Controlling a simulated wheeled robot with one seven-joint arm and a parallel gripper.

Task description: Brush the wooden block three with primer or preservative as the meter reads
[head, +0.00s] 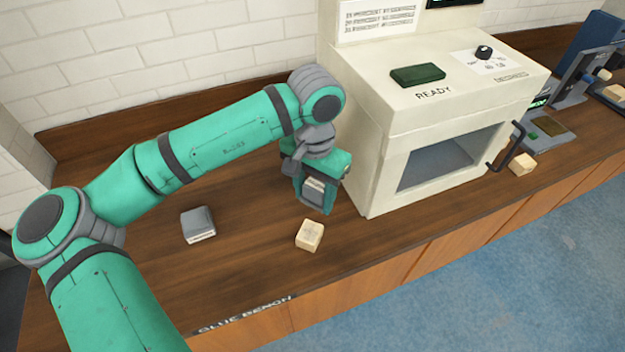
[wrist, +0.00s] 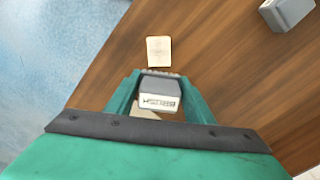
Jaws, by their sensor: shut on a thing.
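My gripper (head: 318,196) is shut on a small grey piece with a white labelled face (wrist: 158,92); its label is too small to read. A ridged edge shows on its far side, perhaps bristles. My gripper hangs above the bench, left of the white cabinet. A pale wooden block (head: 310,235) lies on the bench just below and in front of my gripper; it also shows beyond the fingertips in the wrist view (wrist: 159,50). Its mark is unreadable. A similar grey labelled piece (head: 198,225) sits on the bench to the left, and at the wrist view's top right (wrist: 288,12).
The white cabinet (head: 370,150), marked READY, has a windowed front with a dark handle (head: 512,148). Another pale block (head: 522,163) lies right of it. A blue-grey device with a green display (head: 545,120) stands farther right. The bench (head: 250,265) has free room front left.

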